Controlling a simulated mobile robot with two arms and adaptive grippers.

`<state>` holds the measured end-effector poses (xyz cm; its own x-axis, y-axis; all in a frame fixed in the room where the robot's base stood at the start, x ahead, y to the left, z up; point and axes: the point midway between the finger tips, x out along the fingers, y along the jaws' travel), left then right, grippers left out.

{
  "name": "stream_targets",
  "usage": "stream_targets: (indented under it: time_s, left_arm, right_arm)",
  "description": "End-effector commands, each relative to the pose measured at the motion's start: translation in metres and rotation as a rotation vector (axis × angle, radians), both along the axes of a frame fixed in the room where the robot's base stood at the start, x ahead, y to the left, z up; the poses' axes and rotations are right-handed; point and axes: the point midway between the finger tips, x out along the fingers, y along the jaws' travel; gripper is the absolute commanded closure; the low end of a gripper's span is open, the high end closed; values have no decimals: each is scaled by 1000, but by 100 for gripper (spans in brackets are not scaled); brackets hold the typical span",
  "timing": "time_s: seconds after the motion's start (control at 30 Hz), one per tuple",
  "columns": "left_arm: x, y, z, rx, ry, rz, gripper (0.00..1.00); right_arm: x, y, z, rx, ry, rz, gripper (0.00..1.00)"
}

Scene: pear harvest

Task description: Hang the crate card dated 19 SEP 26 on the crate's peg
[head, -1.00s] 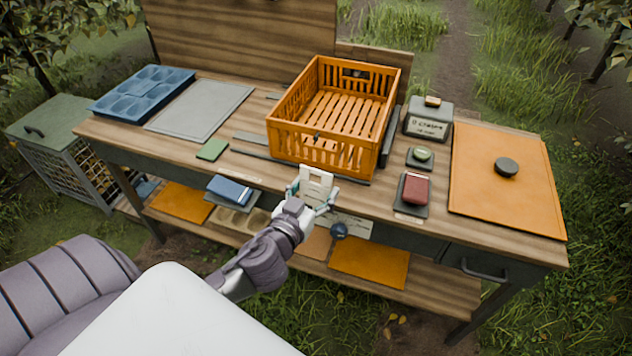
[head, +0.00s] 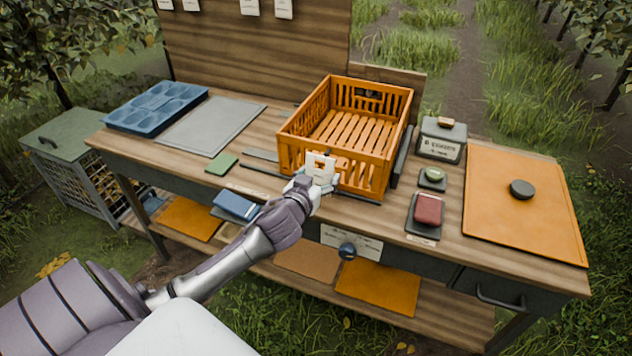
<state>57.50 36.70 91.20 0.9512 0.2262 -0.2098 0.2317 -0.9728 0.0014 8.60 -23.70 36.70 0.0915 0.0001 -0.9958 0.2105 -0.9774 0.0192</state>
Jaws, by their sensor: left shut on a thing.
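The orange slatted crate (head: 400,115) stands empty on the wooden bench. My left gripper (head: 317,182) is shut on a white card (head: 320,166) and holds it upright in front of the crate's near wall, toward its left part. The card's writing is too small to read. The peg is hidden, probably behind the card, and I cannot tell whether the card touches it. More white cards (head: 283,8) hang along the backboard at the top. My right gripper is not in view.
On the bench (head: 455,220) lie a blue tray (head: 155,107), a grey mat (head: 210,124) and a green block (head: 222,163) at left. A grey box (head: 442,140), a red block (head: 428,210) and an orange board (head: 525,225) are at right.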

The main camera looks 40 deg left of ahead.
Motion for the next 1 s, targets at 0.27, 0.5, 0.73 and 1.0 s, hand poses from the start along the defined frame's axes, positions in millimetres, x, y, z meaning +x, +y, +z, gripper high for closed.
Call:
stream_targets:
  time_s: [0.27,0.5,0.73,1.0]
  left_arm:
    - [17,4,-2,2,-1,0,51]
    - [31,8,-3,1,-2,0,51]
    - [43,10,-5,0,0,1,51]
    - [50,12,-6,-2,-1,0,51]
  right_arm:
    - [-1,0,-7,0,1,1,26]
    - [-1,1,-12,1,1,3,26]
    - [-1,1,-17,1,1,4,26]
    - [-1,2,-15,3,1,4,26]
